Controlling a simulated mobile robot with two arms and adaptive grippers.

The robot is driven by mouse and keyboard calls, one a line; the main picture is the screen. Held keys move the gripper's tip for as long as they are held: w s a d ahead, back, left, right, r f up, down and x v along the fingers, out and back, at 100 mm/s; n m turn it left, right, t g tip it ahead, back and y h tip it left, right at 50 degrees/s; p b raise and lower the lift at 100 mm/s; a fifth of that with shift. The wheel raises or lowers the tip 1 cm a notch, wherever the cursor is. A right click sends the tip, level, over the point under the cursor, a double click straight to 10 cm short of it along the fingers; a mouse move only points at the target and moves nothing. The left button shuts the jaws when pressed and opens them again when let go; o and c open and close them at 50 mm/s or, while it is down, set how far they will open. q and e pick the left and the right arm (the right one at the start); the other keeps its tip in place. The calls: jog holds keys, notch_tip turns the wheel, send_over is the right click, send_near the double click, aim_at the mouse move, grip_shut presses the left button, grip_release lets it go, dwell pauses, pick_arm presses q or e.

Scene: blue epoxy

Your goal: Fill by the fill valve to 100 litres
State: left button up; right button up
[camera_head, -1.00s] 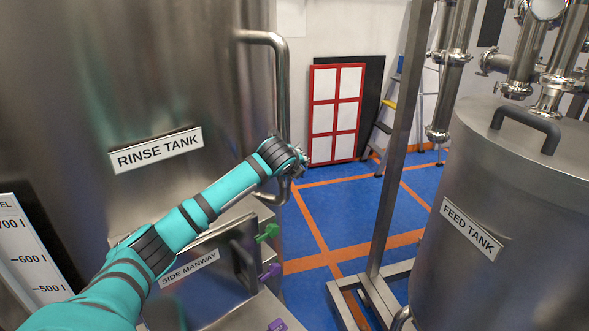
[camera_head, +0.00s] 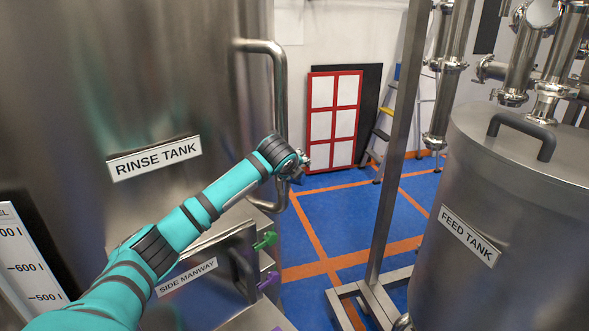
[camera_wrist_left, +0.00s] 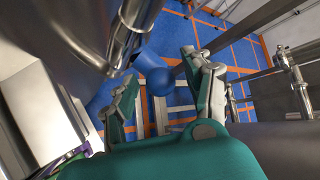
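My left arm reaches across the front of the rinse tank (camera_head: 80,90), and its gripper (camera_head: 298,168) is beside the tall tank handle in the head view. In the left wrist view the gripper (camera_wrist_left: 160,68) has its fingers spread apart. A rounded blue part (camera_wrist_left: 158,78) shows between the fingers, and I cannot tell whether it is the fill valve's handle or how far beyond the fingertips it is. A level scale (camera_head: 30,262) at the lower left shows the 600 and 500 litre marks. Its lower part, with 100 litres, is out of view. My right gripper is not in view.
A curved metal handle (camera_head: 281,100) stands out from the rinse tank. The side manway (camera_head: 190,275) has green (camera_head: 265,241) and purple (camera_head: 268,281) knobs. The feed tank (camera_head: 510,210) and a steel post (camera_head: 398,150) stand right. Blue floor (camera_head: 345,215) is open between.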

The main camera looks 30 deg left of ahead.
pick_arm(q)
jog(key=shift+f, duration=0.1)
jog(key=shift+s, duration=0.1)
jog(key=v, duration=1.2)
jog(key=shift+d, duration=0.1)
